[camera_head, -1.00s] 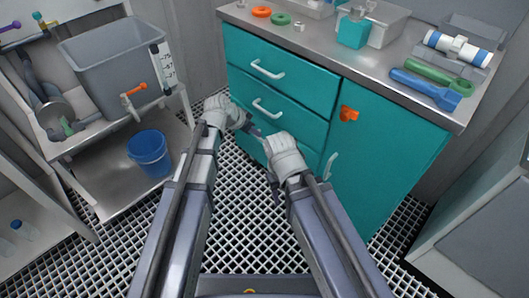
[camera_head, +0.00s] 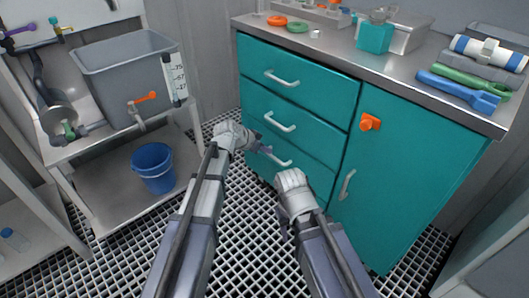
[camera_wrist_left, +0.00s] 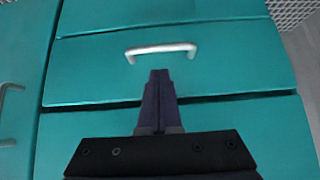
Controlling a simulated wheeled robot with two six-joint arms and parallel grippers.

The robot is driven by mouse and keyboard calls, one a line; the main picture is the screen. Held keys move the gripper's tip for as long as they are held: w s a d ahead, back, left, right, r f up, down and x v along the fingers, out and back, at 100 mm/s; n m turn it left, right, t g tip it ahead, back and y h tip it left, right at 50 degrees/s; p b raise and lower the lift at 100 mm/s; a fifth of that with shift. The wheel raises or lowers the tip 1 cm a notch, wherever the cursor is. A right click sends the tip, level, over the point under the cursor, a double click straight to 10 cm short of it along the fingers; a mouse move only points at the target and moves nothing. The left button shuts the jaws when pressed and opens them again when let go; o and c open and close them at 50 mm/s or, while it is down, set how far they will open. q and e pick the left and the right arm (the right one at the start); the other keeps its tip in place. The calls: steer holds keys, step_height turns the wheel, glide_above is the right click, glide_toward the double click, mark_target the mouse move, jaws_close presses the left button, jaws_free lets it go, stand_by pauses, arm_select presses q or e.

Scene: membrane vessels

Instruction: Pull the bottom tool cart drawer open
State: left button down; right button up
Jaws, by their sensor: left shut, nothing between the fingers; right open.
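The teal tool cart (camera_head: 410,170) has a stack of three drawers on its left side, all looking shut. The bottom drawer (camera_head: 312,180) has a pale bar handle (camera_head: 277,157), partly behind my left gripper. My left gripper (camera_head: 262,149) is shut and empty at the left of that handle. In the left wrist view its closed fingertips (camera_wrist_left: 159,76) point at a drawer front with a bar handle (camera_wrist_left: 160,51); they are beside the handle, not around it. My right gripper (camera_head: 282,225) is open and empty, low in front of the cart; its fingers are partly hidden.
A door with a vertical handle (camera_head: 347,185) and orange latch (camera_head: 370,122) is right of the drawers. A shelf unit (camera_head: 95,200) with a grey tank (camera_head: 130,75) and blue bucket (camera_head: 153,167) stands left. Grated floor (camera_head: 245,240) lies open between.

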mark_target(281, 156)
arm_select(q)
steer(key=b+x, duration=0.4)
steer(key=x, duration=0.3)
steer(key=shift+w+d+f+b, duration=0.15)
steer(key=shift+w+d+b, duration=0.05)
steer(key=shift+b, duration=0.15)
arm_select(e)
step_height(281, 156, down, 6)
steer(key=shift+r, duration=0.25)
